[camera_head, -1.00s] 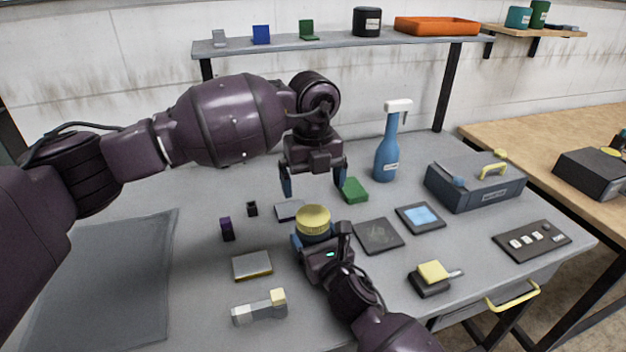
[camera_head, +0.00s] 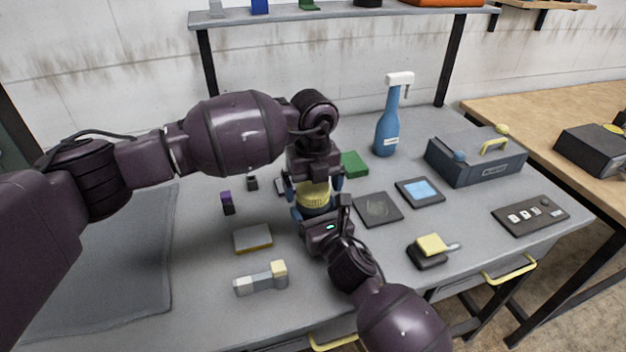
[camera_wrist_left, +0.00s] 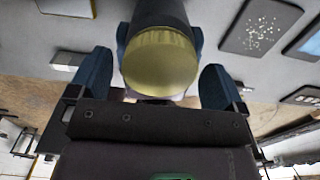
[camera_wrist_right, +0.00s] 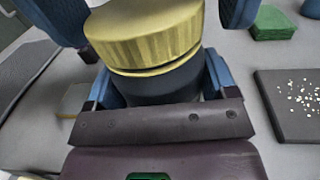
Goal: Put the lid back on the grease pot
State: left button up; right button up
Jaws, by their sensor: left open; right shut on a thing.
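The grease pot (camera_wrist_right: 160,88) is a dark cylinder, upright on the table, with the yellow ribbed lid (camera_head: 313,194) sitting on its top. In the right wrist view the lid (camera_wrist_right: 148,36) looks slightly tilted, with a thin dark gap beneath its rim. My right gripper (camera_wrist_right: 160,84) is shut around the pot's dark body. My left gripper (camera_wrist_left: 158,80) points down from above, open, with its blue fingers on either side of the lid (camera_wrist_left: 160,62). Gaps show between these fingers and the lid.
A green block (camera_head: 354,164), a dark speckled plate (camera_head: 377,209) and a blue spray bottle (camera_head: 388,132) stand to the right. A grey case (camera_head: 476,160) sits further right.

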pick_arm(q)
jog(key=c, duration=1)
jog(key=m, duration=2.1)
jog(key=o, duration=1)
